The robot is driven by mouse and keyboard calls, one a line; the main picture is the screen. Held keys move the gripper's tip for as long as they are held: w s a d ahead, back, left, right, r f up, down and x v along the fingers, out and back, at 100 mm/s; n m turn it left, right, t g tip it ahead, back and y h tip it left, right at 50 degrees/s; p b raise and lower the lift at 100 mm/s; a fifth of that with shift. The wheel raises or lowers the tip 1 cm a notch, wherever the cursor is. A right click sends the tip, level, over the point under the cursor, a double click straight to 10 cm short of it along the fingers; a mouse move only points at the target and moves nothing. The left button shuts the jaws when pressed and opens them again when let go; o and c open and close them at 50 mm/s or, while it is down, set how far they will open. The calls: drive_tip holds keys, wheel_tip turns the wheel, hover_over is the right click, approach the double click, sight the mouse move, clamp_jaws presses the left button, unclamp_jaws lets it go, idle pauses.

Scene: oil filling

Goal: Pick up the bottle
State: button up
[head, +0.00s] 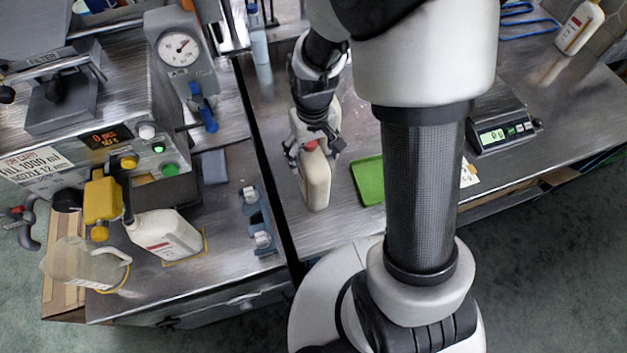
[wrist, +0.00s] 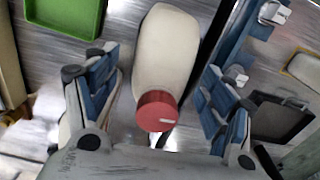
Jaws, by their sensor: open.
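A cream bottle with a red cap (head: 317,184) stands on the metal bench, below my gripper in the head view. In the wrist view the bottle (wrist: 166,50) lies between the two fingers, its red cap (wrist: 157,111) close to the palm. My gripper (head: 314,157) is open around the bottle's upper part, one finger on each side; in the wrist view my gripper (wrist: 160,100) shows gaps between both fingers and the bottle. Another pale bottle (head: 331,112) shows partly behind my gripper.
A green tray (head: 369,181) is just right of the bottle. A scale (head: 500,125) stands farther right. Left are the filling machine (head: 75,130), a white bottle with a label (head: 163,236) and a clear jug (head: 82,266). A dark gap separates the two benches.

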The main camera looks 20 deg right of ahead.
drive_tip(key=f, duration=0.1)
drive_tip(key=f+b, duration=0.1)
drive_tip(key=f, duration=0.2)
drive_tip(key=shift+s+f+b, duration=0.2)
drive_tip(key=shift+s+b, duration=0.15)
drive_tip(key=shift+s, duration=0.05)
drive_tip(key=shift+f, duration=0.5)
drive_tip(key=shift+c, duration=0.4)
clamp_jaws()
drive_tip(key=shift+r, duration=0.1)
